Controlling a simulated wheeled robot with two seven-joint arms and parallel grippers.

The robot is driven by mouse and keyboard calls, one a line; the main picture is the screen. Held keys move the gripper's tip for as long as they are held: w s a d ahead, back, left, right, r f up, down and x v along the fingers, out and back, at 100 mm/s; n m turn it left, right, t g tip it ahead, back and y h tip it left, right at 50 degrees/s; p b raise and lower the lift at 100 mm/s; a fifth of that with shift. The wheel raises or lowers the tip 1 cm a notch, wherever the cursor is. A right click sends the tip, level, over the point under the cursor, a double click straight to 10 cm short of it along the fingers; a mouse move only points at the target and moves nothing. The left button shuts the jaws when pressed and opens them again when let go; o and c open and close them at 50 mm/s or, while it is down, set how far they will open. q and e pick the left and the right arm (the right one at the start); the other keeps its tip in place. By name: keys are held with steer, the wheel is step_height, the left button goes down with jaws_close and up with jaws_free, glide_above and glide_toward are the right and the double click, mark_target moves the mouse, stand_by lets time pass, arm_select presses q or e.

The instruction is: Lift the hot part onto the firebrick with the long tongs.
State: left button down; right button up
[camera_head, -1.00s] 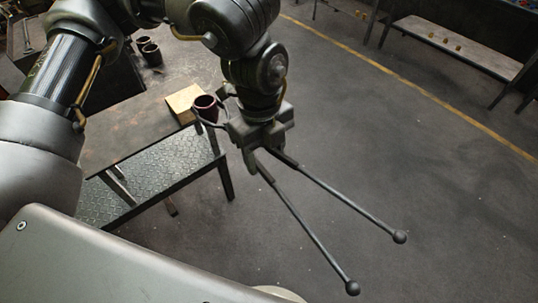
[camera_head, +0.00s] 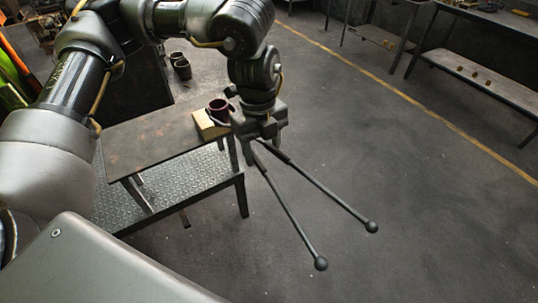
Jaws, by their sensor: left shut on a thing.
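My left gripper (camera_head: 262,136) is shut on the long tongs (camera_head: 291,207), near the middle of their length. The two dark handles with ball ends spread down and to the right over the floor. The tongs' curved jaws are around the hot part, a dark red, cup-shaped piece (camera_head: 219,105), to the left of the gripper. The pale yellow firebrick (camera_head: 207,126) lies on the table's right end. The part overlaps the brick's upper right in the picture; I cannot tell whether it touches it. My right gripper is not in view.
A bench (camera_head: 480,80) stands at the far right, beyond a yellow floor line (camera_head: 400,92). The floor between is clear.

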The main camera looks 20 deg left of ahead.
arm_select(q)
steer(key=w+a+f, duration=0.2)
steer(key=w+a, duration=0.3)
steer(key=a, duration=0.2)
steer(key=shift+w+p, duration=0.2)
steer(key=shift+p, duration=0.2)
steer(key=shift+f, duration=0.25)
stand_by(0.5)
steer(key=shift+s+d+f, duration=0.1)
steer(key=shift+d+f, duration=0.05)
steer(key=shift+f, duration=0.45)
stand_by(0.7)
steer(key=shift+a, duration=0.2)
stand_by(0.3)
